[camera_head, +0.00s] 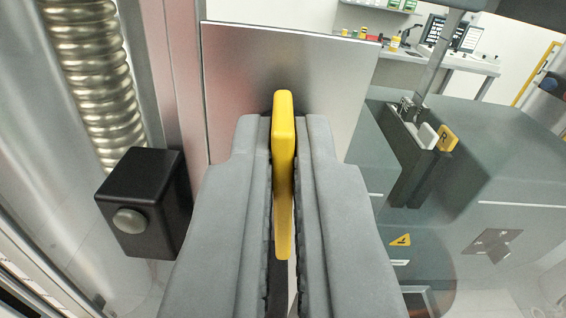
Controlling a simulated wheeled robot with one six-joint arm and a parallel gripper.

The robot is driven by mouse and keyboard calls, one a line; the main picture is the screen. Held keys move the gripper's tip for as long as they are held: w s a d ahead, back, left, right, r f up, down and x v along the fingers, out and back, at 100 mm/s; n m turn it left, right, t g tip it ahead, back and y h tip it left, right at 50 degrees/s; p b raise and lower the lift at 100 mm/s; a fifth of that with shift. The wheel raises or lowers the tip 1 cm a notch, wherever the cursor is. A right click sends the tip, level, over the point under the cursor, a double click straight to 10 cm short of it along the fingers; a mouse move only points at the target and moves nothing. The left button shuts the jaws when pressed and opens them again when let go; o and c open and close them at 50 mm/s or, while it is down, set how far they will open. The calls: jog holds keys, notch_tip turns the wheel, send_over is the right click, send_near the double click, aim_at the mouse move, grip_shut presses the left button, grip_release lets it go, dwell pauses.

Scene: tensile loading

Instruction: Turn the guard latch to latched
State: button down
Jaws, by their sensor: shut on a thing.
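The guard latch shows as a yellow handle (284,130) in the middle of the head camera view, in front of a flat metal plate (240,65). It stands nearly upright in the picture, with its upper end clear of the fingers. My gripper (283,185) is shut on the yellow handle, with one grey finger on each side. The fingers hide the handle's sides and the latch's pivot. I cannot tell from this view whether the latch is latched.
A black box with a round button (130,220) is close on the left, below a ribbed metal column (92,70). A clear guard panel (500,215) spans the right, with the machine's grey body and grips behind it. A workbench (450,58) stands far back.

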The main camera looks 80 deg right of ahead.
jog(key=shift+w+a+f+n, duration=0.1)
jog(key=shift+w+f+n, duration=0.15)
jog(key=shift+n, duration=2.5)
jog(key=shift+w+a+f+n, duration=0.1)
jog(key=shift+w+f+n, duration=0.15)
jog(key=shift+n, duration=2.45)
jog(key=shift+w+a+f+n, duration=0.15)
jog(key=shift+f+n, duration=0.1)
jog(key=shift+n, duration=2.5)
jog(key=shift+d, duration=0.1)
jog(key=c, duration=1.6)
grip_release()
jog(key=v, duration=1.7)
jog(key=shift+a, duration=0.25)
